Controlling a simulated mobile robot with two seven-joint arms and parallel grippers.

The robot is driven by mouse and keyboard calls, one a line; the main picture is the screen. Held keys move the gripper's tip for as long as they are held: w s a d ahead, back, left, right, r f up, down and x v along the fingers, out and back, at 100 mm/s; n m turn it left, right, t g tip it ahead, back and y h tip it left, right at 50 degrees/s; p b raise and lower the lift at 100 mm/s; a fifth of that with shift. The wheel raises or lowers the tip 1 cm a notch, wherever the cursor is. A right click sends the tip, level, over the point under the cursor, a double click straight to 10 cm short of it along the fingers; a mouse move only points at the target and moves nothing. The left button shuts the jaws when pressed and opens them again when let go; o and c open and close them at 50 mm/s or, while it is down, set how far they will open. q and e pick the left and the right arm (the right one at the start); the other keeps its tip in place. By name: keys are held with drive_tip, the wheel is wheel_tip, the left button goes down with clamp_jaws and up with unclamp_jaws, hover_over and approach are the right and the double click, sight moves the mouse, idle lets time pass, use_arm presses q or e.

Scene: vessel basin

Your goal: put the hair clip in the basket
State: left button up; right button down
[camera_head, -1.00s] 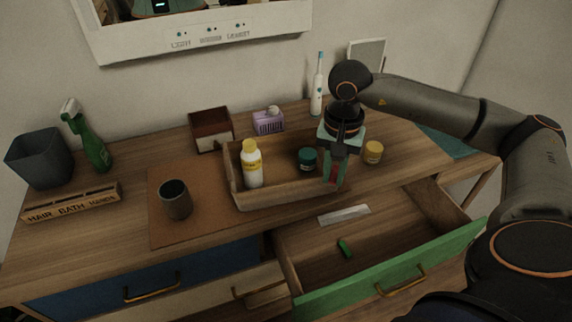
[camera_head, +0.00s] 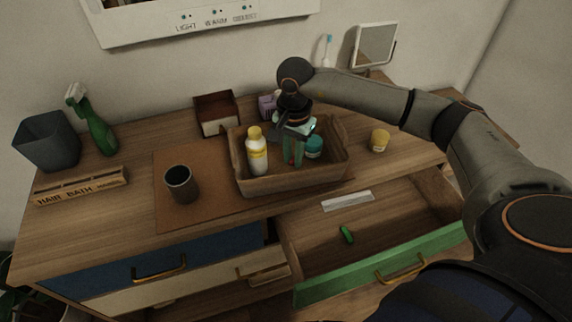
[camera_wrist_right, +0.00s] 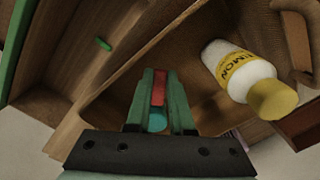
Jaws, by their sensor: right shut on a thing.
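The wooden basket (camera_head: 290,185) stands on the counter with a white yellow-capped bottle (camera_head: 257,152) and a teal jar (camera_head: 314,149) in it. My right gripper (camera_head: 293,162) points down into the basket, between bottle and jar. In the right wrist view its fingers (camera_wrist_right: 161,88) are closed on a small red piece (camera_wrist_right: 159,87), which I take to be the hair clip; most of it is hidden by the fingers. I cannot tell whether it touches the basket floor. My left gripper is out of view.
The open green-fronted drawer (camera_head: 385,262) below holds a small green object (camera_head: 347,234) and a white strip (camera_head: 347,201). A dark cup (camera_head: 181,183) stands left of the basket. A yellow jar (camera_head: 379,140) stands to its right, and a brown box (camera_head: 216,114) behind.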

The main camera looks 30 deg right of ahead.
drive_tip(key=shift+w+a+f, duration=0.35)
drive_tip(key=shift+w+f, duration=0.05)
drive_tip(key=shift+f, duration=0.2)
drive_tip(key=f, duration=0.2)
drive_tip(key=f+p, duration=0.1)
drive_tip(key=shift+w+a, duration=0.2)
drive_tip(key=shift+a, duration=0.05)
drive_tip(key=shift+f, duration=0.4)
drive_tip(key=shift+f, duration=0.2)
drive_tip(key=c, duration=0.8)
unclamp_jaws()
drive_tip(key=shift+r, duration=0.1)
